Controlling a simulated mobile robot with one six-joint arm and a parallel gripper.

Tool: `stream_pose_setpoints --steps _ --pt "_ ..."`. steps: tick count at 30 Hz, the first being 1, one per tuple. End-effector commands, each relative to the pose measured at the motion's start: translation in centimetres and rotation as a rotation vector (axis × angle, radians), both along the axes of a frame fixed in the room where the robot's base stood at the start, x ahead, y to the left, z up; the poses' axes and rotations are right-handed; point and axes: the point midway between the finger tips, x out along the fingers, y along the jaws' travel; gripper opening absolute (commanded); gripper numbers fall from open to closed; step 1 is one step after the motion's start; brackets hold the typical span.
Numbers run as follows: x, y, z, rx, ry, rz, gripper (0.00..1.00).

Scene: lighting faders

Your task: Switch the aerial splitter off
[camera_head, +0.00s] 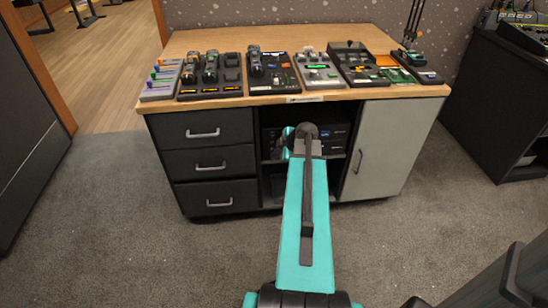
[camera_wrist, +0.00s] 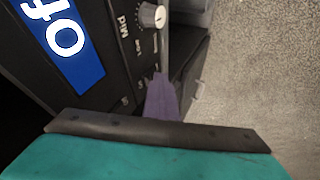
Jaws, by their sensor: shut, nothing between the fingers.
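No label I can read names the aerial splitter, so I cannot tell which unit it is. In the wrist view a black panel (camera_wrist: 110,55) fills the upper left, with a blue label reading "of" and cut off by the frame. It has a silver knob (camera_wrist: 152,15) near "Mid" and small markings below. My gripper (camera_wrist: 160,82) shows as shut, purple-grey fingers, empty, with the tips near the panel's lower right edge; touching or apart is unclear. In the head view my arm reaches to the open shelf, where black equipment (camera_head: 338,134) stands; my fingers are hidden there.
The desk (camera_head: 225,42) carries a row of control units, including a green-lit grey one (camera_head: 319,72). Drawers (camera_head: 209,167) flank the shelf on the left and a grey door (camera_head: 385,150) on the right. A dark cabinet (camera_head: 505,100) stands right.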

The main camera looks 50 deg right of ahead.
Motion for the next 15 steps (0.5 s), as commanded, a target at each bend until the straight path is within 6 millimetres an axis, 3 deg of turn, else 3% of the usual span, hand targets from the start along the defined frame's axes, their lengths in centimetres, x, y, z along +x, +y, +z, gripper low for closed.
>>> stream_pose_setpoints --steps 15 --pt "-0.1 -0.6 1.3 -0.002 -0.007 -0.008 0.0"
